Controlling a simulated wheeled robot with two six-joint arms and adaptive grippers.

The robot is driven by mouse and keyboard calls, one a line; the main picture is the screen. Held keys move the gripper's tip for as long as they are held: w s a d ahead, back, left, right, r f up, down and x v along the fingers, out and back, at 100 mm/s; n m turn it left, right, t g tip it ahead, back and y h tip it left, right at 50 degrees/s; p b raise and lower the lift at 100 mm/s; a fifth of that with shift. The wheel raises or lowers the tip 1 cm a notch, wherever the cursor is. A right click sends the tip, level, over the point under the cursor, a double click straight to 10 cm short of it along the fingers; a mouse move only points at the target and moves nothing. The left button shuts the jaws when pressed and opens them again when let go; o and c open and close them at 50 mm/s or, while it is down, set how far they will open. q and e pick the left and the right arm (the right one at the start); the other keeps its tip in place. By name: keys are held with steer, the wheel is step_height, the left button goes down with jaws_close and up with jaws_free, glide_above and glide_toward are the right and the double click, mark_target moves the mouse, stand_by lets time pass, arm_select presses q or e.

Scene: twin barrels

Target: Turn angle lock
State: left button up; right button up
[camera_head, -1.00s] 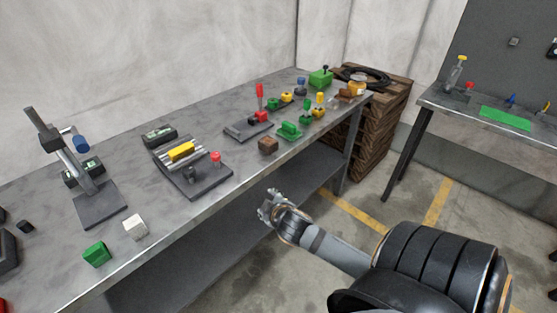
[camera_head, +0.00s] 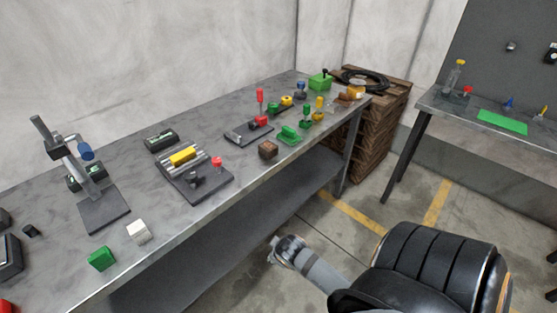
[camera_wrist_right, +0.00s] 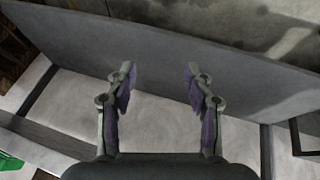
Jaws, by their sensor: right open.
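I cannot tell for certain which part is the angle lock. A stand with a tilted grey arm and a blue knob (camera_head: 85,151) is on a dark square base (camera_head: 104,214) at the left of the bench. A fixture with a yellow block (camera_head: 183,155) on grey rails and a red knob (camera_head: 217,162) is on a dark plate to its right. My right gripper (camera_head: 274,250) is in front of the bench and below its front edge, apart from both devices. In the right wrist view its two fingers (camera_wrist_right: 158,78) are spread with nothing between them. My left gripper is not visible.
A green block (camera_head: 101,259) and a white block (camera_head: 138,232) lie near the bench's front edge. A red-handled clamp (camera_head: 260,100) and several small coloured parts stand farther right. Wooden crates (camera_head: 385,125) stand at the bench's far end. A second bench (camera_head: 470,112) is at right.

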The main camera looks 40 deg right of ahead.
steer(key=t+y+p, duration=0.4)
steer(key=t+p, duration=0.5)
steer(key=t, duration=0.1)
glide_toward(219, 165)
steer(key=a+f, duration=0.1)
steer(key=s+a+f, duration=0.1)
steer(key=a+f, duration=0.1)
steer(key=s+a+f, duration=0.1)
steer(key=f, duration=0.1)
steer(key=shift+a+f, duration=0.15)
steer(key=shift+a, duration=0.25)
steer(key=w+d+r+m+t+h, duration=0.1)
steer(key=d+r+m+t+h, duration=0.1)
steer(key=d+r+t, duration=0.15)
steer(key=shift+g, duration=0.35)
steer(key=w, duration=0.3)
steer(key=w+b, duration=0.1)
steer(key=w, duration=0.2)
steer(key=w+b, duration=0.1)
steer(key=w, duration=0.2)
steer(key=shift+w+d+f, duration=0.2)
steer(key=shift+w+f, duration=0.1)
steer(key=shift+f, duration=0.1)
steer(key=shift+w+r, duration=0.15)
steer(key=shift+w, duration=0.4)
